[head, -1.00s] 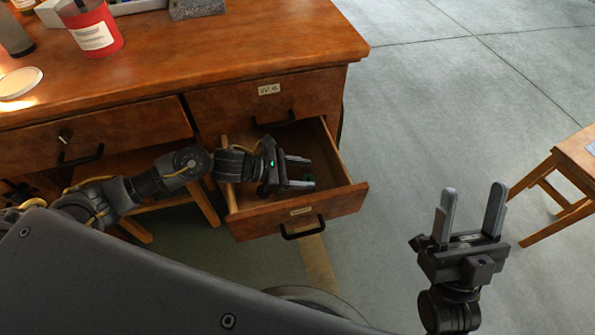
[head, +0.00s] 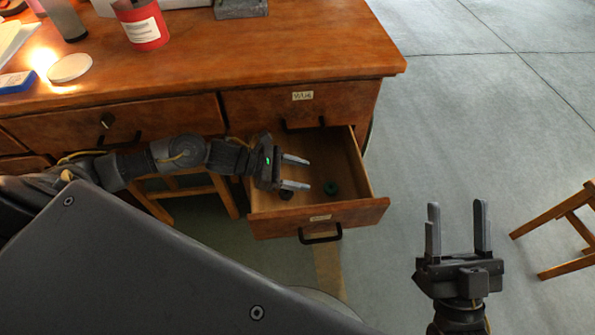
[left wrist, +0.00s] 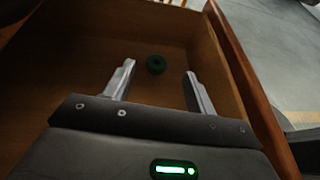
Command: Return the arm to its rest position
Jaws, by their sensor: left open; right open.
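My left gripper (head: 297,172) is open and empty over the open drawer (head: 366,209) of the wooden desk. It also shows in the left wrist view (left wrist: 160,78), with nothing between its fingers. A small green ring (head: 331,188) lies on the drawer floor beyond the fingertips, apart from them; it also shows in the left wrist view (left wrist: 156,65). A dark round thing (head: 286,194) lies in the drawer, partly hidden by the gripper. My right gripper (head: 458,228) is open and empty, pointing up over the floor at right.
The desk top (head: 260,55) holds a red labelled can (head: 141,25), a white round lid (head: 69,67), a grey block (head: 240,9) and a blue item (head: 16,81). A wooden stool (head: 565,225) stands at the far right. The floor between is clear.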

